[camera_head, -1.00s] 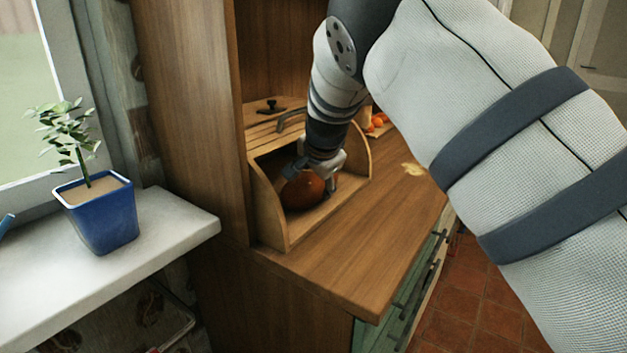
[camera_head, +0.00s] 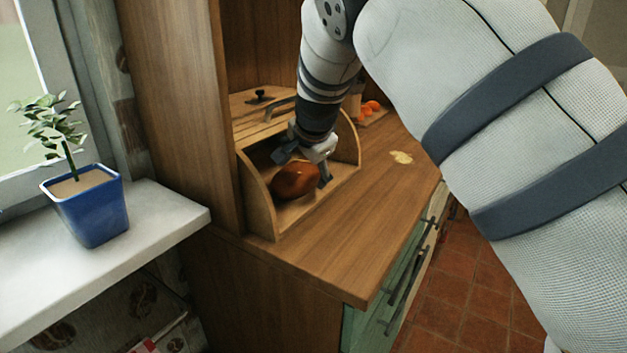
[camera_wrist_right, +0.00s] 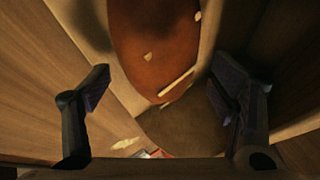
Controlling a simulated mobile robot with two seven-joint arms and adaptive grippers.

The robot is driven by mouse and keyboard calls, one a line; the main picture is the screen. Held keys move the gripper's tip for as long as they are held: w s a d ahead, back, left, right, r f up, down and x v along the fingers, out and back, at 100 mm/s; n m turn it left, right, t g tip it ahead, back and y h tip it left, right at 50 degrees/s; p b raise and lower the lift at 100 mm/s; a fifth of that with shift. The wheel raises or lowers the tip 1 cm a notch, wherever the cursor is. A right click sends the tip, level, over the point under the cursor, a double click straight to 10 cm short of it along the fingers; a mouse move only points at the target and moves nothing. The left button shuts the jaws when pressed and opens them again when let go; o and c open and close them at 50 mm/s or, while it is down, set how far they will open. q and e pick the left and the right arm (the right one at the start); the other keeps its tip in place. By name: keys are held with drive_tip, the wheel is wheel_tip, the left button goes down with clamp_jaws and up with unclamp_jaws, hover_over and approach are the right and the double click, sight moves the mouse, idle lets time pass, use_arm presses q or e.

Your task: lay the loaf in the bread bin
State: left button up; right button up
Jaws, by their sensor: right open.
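The brown loaf (camera_head: 296,180) lies in the open wooden bread bin (camera_head: 262,197), on its floor. In the right wrist view the loaf (camera_wrist_right: 155,45) shows at the top middle, beyond the fingertips. My right gripper (camera_head: 305,164) is at the bin's opening, just above and behind the loaf, fingers apart. In the wrist view the fingers of my right gripper (camera_wrist_right: 165,95) stand wide apart with nothing between their tips. Whether a finger still touches the loaf cannot be told. My left gripper is not in view.
The bin stands on a wooden counter (camera_head: 350,235) against a tall cabinet side (camera_head: 185,100). Orange fruit (camera_head: 371,106) lies behind the bin. A blue potted plant (camera_head: 88,210) stands on the white sill (camera_head: 150,225) at left. The counter in front is mostly clear.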

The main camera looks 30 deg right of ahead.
drive_tip(key=s+a, duration=0.1)
drive_tip(key=s, duration=0.1)
drive_tip(key=s+a+r+p, duration=0.1)
drive_tip(key=s, duration=0.1)
drive_tip(key=s+r, duration=0.1)
drive_tip(key=s, duration=0.1)
drive_tip(key=shift+s+a+r, duration=0.1)
drive_tip(key=shift+s+a, duration=0.1)
drive_tip(key=shift+a, duration=0.2)
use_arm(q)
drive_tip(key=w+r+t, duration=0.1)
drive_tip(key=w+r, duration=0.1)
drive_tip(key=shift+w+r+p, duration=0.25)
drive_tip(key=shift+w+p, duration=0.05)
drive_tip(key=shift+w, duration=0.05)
use_arm(e)
drive_tip(key=s, duration=0.1)
drive_tip(key=s+a, duration=0.1)
drive_tip(key=s, duration=0.1)
drive_tip(key=s+a+f, duration=0.1)
drive_tip(key=s, duration=0.1)
drive_tip(key=shift+s+a+f, duration=0.1)
drive_tip(key=shift+a, duration=0.1)
